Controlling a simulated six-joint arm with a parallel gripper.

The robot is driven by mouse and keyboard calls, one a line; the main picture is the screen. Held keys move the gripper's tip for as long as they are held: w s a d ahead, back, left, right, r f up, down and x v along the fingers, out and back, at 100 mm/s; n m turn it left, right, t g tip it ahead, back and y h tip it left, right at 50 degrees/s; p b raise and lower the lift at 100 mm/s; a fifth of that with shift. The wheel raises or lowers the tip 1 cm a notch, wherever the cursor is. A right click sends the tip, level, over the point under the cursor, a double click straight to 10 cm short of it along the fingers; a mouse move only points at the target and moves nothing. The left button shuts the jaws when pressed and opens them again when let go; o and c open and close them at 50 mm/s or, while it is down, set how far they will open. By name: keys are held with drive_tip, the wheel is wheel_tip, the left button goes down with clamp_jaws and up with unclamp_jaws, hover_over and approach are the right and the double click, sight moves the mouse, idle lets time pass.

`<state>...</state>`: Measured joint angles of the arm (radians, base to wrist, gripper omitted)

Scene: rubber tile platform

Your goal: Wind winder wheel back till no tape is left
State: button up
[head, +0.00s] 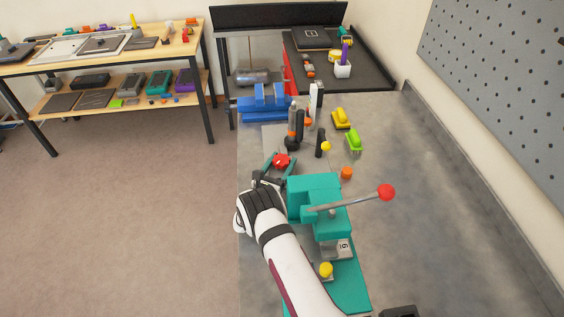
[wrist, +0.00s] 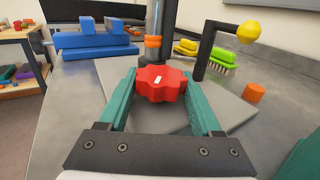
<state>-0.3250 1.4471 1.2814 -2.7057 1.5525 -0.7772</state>
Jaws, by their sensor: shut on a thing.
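A red lobed wheel (wrist: 160,85) with a small white mark on its face sits between the teal fingers of my gripper (wrist: 160,88). My gripper is shut on this wheel, with one finger on each side. In the head view the red wheel (head: 281,160) shows at the end of my gripper (head: 280,164). A dark upright post with an orange band (wrist: 152,42) stands right behind the wheel. I cannot make out any tape, and what the wheel is mounted on is mostly hidden.
A teal press with a red-knobbed lever (head: 386,192) stands close right of my gripper. A black arm with a yellow knob (wrist: 248,32), yellow (head: 342,118) and green (head: 354,141) brushes and an orange cylinder (head: 346,173) are nearby. A blue vise (head: 264,102) stands behind.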

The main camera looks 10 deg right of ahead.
drive_tip(key=shift+n+y, duration=0.3)
drive_tip(key=shift+y, duration=0.1)
drive_tip(key=o, duration=1.4)
drive_tip(key=v, duration=1.5)
drive_tip(key=shift+s+a+f, duration=0.1)
drive_tip(key=shift+s+f, duration=0.1)
drive_tip(key=shift+s, duration=0.2)
